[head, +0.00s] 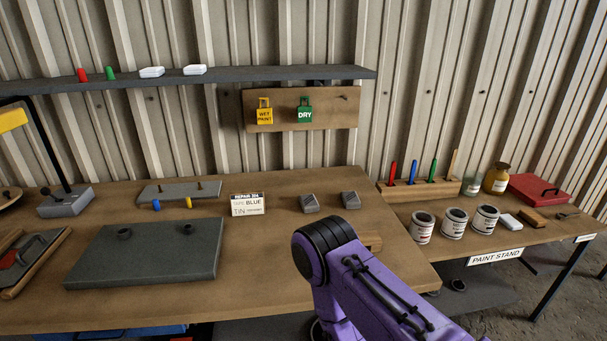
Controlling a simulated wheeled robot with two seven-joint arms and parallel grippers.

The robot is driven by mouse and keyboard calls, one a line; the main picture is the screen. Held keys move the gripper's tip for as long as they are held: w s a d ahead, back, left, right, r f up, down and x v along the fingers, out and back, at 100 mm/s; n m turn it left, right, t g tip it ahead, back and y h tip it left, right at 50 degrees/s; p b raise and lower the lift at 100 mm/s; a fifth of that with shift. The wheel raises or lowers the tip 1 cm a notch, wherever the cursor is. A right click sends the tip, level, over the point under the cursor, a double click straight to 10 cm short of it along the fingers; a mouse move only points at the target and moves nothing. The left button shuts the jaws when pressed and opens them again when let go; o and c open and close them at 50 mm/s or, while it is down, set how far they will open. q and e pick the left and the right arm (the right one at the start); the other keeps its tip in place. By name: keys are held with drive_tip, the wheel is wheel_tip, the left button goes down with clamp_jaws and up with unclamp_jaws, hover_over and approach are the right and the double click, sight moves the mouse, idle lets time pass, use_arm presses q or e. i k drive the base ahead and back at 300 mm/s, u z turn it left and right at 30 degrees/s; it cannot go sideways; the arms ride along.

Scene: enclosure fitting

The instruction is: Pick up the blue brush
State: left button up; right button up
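The blue brush (412,172) stands upright in a wooden rack (445,188) at the back of the paint stand, on the right. Only its blue handle shows above the rack; its lower part is hidden. A red-handled brush (392,170) is to its left, and a green-handled brush (433,170) and a plain wooden handle (452,164) are to its right. My purple arm comes in at the lower right, over the front of the workbench, apart from the rack. Neither of my grippers shows.
Several paint tins, three of them (422,228) (454,223) (485,219) in a row, stand in front of the rack. An amber jar (497,178) and a red box (540,189) are to its right. The workbench (290,270) holds a grey plate (145,253) and a card (247,204).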

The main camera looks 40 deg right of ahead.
sight(412, 168)
drive_tip(key=z, duration=3.5)
drive_tip(key=i, duration=2.75)
drive_tip(key=u, duration=3.8)
drive_tip(key=i, duration=0.15)
drive_tip(key=z, duration=0.15)
